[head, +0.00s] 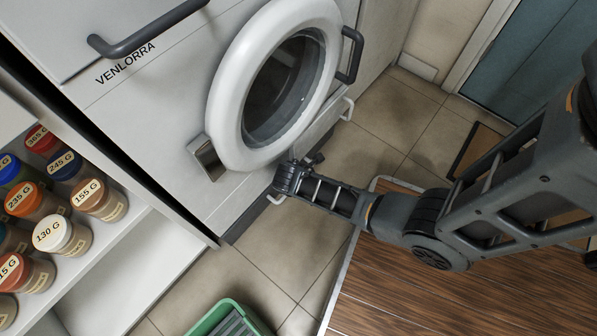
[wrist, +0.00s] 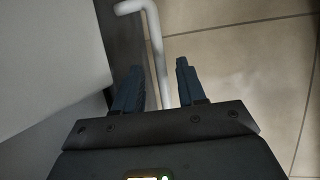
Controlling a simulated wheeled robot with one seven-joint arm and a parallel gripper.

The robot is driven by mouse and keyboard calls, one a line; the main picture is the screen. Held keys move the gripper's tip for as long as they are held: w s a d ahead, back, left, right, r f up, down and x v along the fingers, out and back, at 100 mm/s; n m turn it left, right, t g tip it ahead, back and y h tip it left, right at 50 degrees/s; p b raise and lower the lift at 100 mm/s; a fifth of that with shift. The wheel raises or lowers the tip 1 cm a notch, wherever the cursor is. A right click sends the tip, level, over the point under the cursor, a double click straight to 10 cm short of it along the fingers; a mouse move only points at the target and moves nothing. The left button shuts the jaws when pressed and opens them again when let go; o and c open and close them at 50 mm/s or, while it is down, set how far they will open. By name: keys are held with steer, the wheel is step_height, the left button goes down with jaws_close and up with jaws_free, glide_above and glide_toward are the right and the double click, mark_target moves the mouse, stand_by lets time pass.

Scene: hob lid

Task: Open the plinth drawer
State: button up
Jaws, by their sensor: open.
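The plinth drawer is the dark low strip (head: 243,222) under the white washing machine (head: 180,130), and it looks shut. Its white bar handle (head: 347,110) shows at both ends in the head view, with the middle hidden by my gripper (head: 296,172).
A wooden-topped surface (head: 440,300) lies under my arm at the right. A green crate (head: 228,318) stands on the tiled floor (head: 260,268). Shelves with several spice jars (head: 62,236) stand at the left. A brown mat (head: 478,150) lies by the teal door (head: 535,65).

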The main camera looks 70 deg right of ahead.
steer(key=shift+d+f, duration=0.1)
steer(key=shift+f, duration=0.2)
steer(key=shift+c, duration=0.5)
jaws_close()
